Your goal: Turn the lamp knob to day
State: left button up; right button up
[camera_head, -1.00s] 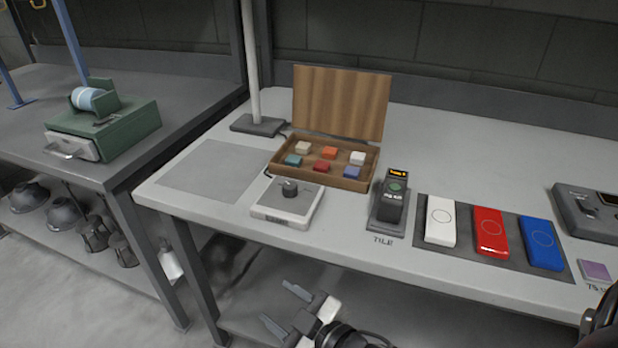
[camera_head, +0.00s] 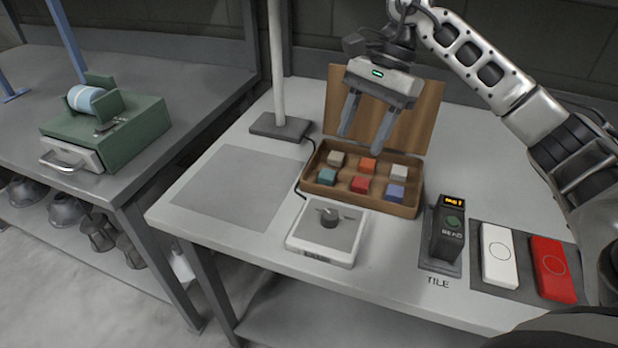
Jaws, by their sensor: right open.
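The lamp knob (camera_head: 328,217) is a small dark dial with a light pointer line on top. It sits on a white control box (camera_head: 326,244) with a grey top, near the table's front edge. The labels by the knob are too small to read. My right gripper (camera_head: 364,143) is open and empty, fingers pointing down. It is in the air above and behind the knob, in front of the wooden box's raised lid, touching nothing that I can see. My left gripper is not in view.
An open wooden box (camera_head: 405,204) with several coloured tiles stands behind the control box. A lamp post base (camera_head: 281,127) is at the back left. A handheld reader (camera_head: 450,232) and white (camera_head: 499,255) and red (camera_head: 551,268) pieces are right. A grey mat (camera_head: 232,185) is bare.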

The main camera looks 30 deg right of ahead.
jog(key=p, duration=0.1)
send_near(331, 213)
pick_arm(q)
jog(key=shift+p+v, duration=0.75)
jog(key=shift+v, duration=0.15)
pick_arm(e)
jog(key=x, duration=0.8)
jog(key=shift+a+f, duration=0.1)
jog(key=shift+f, duration=0.15)
jog(key=shift+c, duration=0.3)
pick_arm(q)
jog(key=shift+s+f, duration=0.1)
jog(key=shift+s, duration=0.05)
pick_arm(e)
jog(key=c, duration=0.9)
